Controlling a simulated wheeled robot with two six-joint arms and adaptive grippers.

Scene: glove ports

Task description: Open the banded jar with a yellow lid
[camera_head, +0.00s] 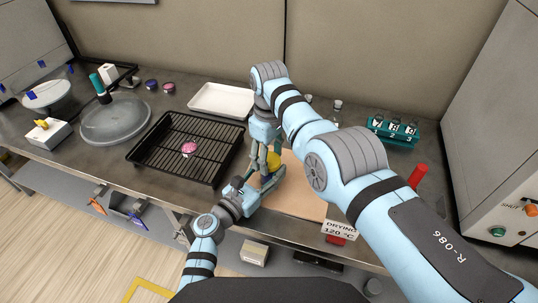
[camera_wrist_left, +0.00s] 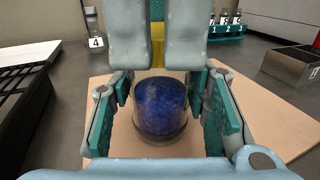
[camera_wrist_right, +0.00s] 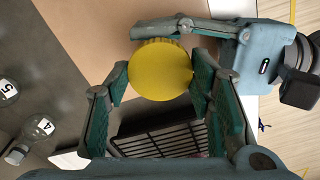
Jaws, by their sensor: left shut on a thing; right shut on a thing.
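The jar (camera_wrist_left: 160,110) is clear with dark blue contents and stands upright on a tan board in the left wrist view. My left gripper (camera_head: 266,181) is shut around the jar's body, one finger on each side. The yellow lid (camera_wrist_right: 160,72) is round and seen from above in the right wrist view; it also shows in the head view (camera_head: 273,161). My right gripper (camera_head: 268,148) comes down from above and is shut on the lid. Its fingers hide where lid and jar meet, so I cannot tell whether they touch.
The tan board (camera_head: 305,191) lies under the jar. A black wire rack (camera_head: 165,160) with a pink item stands left, a white tray (camera_head: 222,101) behind. A teal vial rack (camera_head: 391,131) stands back right. A "DRYING 120 °C" sign (camera_head: 340,229) is at the front edge.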

